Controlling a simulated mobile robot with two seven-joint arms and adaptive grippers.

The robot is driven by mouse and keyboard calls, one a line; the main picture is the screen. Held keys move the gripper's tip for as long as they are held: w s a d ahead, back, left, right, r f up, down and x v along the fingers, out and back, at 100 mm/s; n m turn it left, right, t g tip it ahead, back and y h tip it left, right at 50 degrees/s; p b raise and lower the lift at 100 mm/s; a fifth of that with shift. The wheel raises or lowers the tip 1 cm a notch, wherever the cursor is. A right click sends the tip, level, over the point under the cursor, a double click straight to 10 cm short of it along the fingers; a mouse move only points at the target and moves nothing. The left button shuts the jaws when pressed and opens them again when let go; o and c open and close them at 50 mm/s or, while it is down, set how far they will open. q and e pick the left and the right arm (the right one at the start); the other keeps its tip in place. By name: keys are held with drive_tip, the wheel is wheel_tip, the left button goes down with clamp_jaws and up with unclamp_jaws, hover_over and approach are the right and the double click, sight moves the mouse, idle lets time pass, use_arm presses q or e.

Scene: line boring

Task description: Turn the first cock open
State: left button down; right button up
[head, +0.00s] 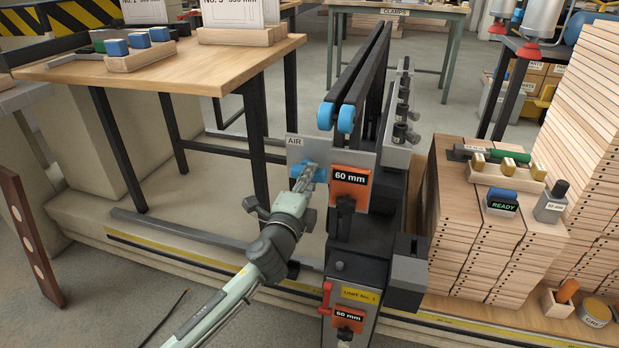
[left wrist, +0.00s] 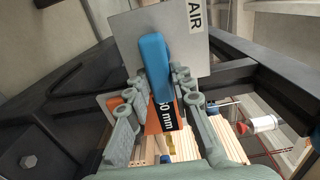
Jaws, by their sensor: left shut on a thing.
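The cock has a blue lever (head: 320,175) on a grey plate (head: 294,143) marked AIR, at the upper left of the boring unit. In the left wrist view the blue lever (left wrist: 153,55) stands out from the AIR plate (left wrist: 196,50), between my fingers. My left gripper (head: 308,172) is shut on the lever, reaching up to it from the lower left; its two fingers (left wrist: 158,88) also show in the left wrist view. The fingers partly hide the lever in the head view. My right gripper is not in view.
The unit (head: 357,255) carries orange 60 mm signs (head: 350,180) and a red lever (head: 326,298) lower down. A wooden table (head: 185,68) stands at the left. Stacked boards (head: 465,215) with a READY box (head: 502,201) stand at the right.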

use_arm(q)
drive_tip(key=c, duration=1.3)
unclamp_jaws()
drive_tip(key=v, duration=1.2)
drive_tip(key=shift+s, duration=0.1)
